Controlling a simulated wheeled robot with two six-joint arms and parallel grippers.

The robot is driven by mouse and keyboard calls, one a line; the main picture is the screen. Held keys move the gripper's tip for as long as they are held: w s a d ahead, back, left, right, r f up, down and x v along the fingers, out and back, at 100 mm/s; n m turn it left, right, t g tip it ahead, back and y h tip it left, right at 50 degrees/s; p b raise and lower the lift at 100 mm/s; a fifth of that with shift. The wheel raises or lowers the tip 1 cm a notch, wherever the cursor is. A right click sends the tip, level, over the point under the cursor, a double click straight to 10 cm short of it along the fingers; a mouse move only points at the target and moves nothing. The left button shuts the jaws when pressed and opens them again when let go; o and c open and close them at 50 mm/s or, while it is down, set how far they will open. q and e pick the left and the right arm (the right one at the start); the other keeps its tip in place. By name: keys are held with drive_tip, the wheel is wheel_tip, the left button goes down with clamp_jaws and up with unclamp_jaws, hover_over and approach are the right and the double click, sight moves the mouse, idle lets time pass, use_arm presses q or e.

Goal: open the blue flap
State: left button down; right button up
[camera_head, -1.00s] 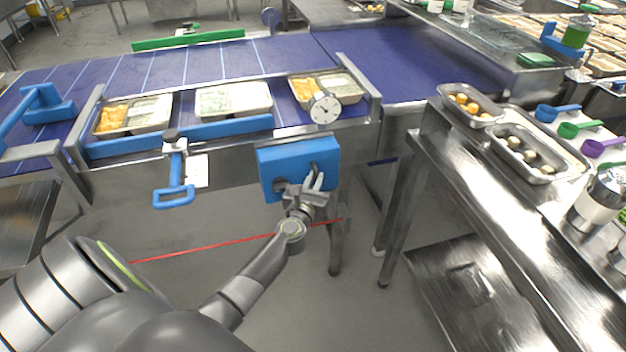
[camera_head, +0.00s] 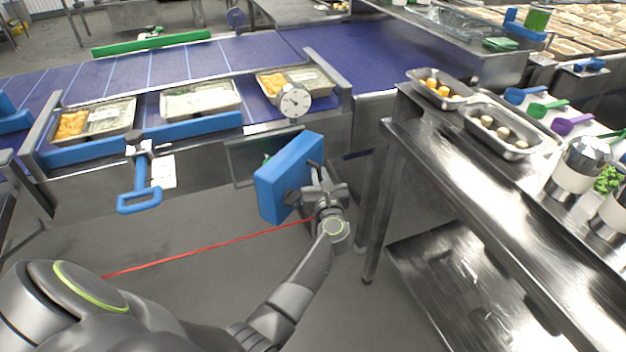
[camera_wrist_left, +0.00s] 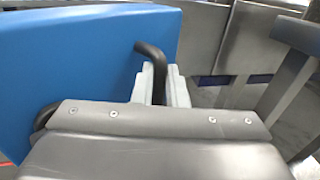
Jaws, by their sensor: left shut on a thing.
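The blue flap (camera_head: 284,178) is under the front edge of the conveyor. It stands swung out at an angle, and part of a dark recess (camera_head: 250,158) shows behind it at the left. My left gripper (camera_head: 318,186) is at the flap's right side, shut on the flap's dark handle. In the left wrist view the blue flap (camera_wrist_left: 80,55) fills the left side, and the bent black handle (camera_wrist_left: 155,62) runs between the pale fingers. My right gripper does not show.
A steel table (camera_head: 440,165) with trays and scoops stands to the right, its leg close to my left arm. Food trays (camera_head: 200,98) sit on the blue conveyor above. A blue-handled tool (camera_head: 139,198) hangs left of the flap. A red line (camera_head: 200,250) crosses the open floor.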

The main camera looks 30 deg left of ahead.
use_arm(q)
drive_tip(key=shift+w+d, duration=0.1)
drive_tip(key=shift+d, duration=0.05)
drive_tip(key=c, duration=1.5)
unclamp_jaws()
